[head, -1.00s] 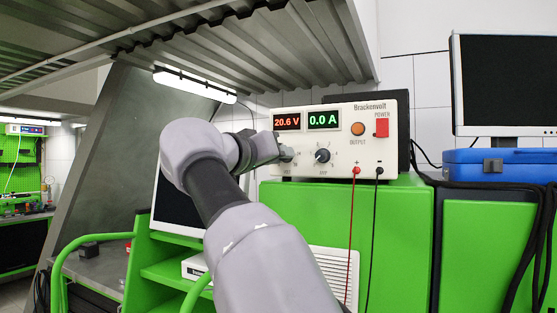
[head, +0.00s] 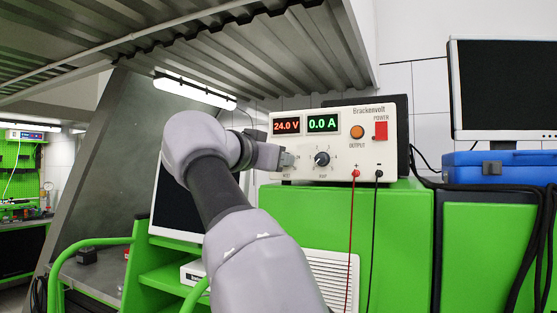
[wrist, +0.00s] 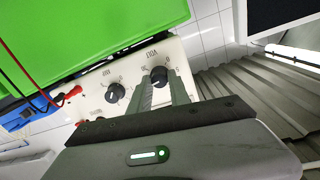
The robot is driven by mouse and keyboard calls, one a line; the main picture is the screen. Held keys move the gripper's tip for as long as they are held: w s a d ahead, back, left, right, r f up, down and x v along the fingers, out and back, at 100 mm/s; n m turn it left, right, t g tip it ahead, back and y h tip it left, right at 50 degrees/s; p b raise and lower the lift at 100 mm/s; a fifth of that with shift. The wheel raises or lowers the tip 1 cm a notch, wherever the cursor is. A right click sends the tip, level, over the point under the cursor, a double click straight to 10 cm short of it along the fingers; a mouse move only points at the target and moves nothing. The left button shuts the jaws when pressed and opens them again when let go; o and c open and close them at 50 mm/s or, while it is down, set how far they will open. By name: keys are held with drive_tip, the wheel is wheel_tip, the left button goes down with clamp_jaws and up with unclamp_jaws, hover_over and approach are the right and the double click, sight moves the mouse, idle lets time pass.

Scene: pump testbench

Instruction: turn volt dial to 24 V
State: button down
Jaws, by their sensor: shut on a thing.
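The Brackenvolt power supply (head: 375,155) stands on a green cabinet. Its red display (head: 286,127) reads 24.0 V and its green display (head: 323,122) reads 0.0 A. My gripper (head: 288,160) is at the left dial on its front, and in the head view it hides most of that dial. In the wrist view the black volt dial (wrist: 159,75) sits between the tips of my gripper (wrist: 160,84), which is shut on it. The amp dial (head: 322,158) is just to the right, clear of my fingers; it also shows in the wrist view (wrist: 115,92).
Red and black leads (head: 352,240) hang from the supply's front terminals. The orange output button (head: 357,131) and red power switch (head: 381,131) are at the upper right of the panel. A blue case (head: 500,166) and a monitor (head: 505,88) are further right. A metal shelf overhangs above.

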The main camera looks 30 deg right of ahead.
idle(0.3)
drive_tip(key=c, duration=1.2)
unclamp_jaws()
drive_tip(key=shift+a, duration=0.1)
drive_tip(key=f+p+v, duration=0.1)
drive_tip(key=v, duration=1.6)
drive_tip(key=shift+r, duration=0.45)
drive_tip(key=shift+s+a, duration=0.1)
